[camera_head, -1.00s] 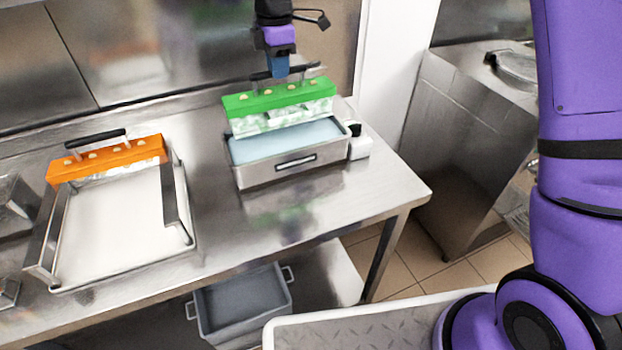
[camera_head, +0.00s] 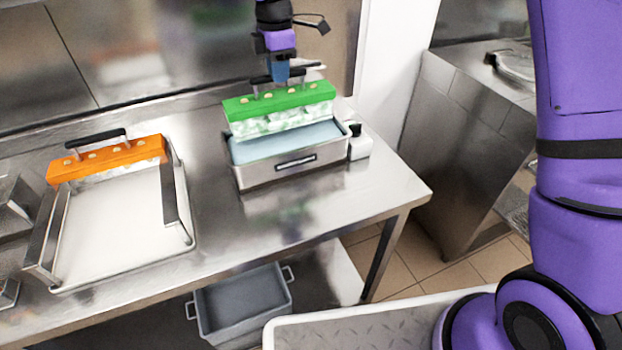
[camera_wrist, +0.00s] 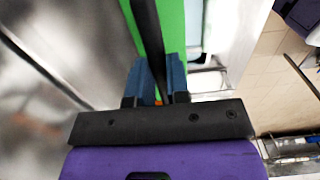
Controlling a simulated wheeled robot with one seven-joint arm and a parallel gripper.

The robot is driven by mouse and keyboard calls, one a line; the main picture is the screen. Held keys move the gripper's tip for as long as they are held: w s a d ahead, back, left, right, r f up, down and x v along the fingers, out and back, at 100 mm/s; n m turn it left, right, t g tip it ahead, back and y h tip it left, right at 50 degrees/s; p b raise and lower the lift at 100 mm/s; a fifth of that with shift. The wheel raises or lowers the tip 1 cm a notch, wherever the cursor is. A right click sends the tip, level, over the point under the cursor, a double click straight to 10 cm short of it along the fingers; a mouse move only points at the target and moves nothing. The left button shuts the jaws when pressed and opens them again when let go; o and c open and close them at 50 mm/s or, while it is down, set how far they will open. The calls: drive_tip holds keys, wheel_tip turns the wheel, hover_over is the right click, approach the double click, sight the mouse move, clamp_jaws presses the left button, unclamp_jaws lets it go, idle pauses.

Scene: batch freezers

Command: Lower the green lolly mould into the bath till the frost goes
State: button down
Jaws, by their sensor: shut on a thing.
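The green lolly mould (camera_head: 280,101) hangs upright and nearly level over the steel bath (camera_head: 262,177) in the head view. White frost patches show on its moulded lower part. Its lower edge is close above the pale blue bath liquid (camera_head: 270,146); I cannot tell whether it touches. My gripper (camera_head: 281,78) is above the mould, shut on its black bar handle. In the wrist view, the blue fingers of my gripper (camera_wrist: 160,88) stand either side of the black handle (camera_wrist: 147,25), with the green top (camera_wrist: 172,25) below.
An orange mould (camera_head: 108,160) sits at the back of a white-floored steel tray (camera_head: 115,225) on the left of the steel table (camera_head: 300,216). A small white box with a black top (camera_head: 359,146) stands beside the bath's right end. A grey tub (camera_head: 243,308) is below.

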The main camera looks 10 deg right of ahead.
sight(280, 94)
drive_tip(key=shift+f, duration=4.45)
idle(3.5)
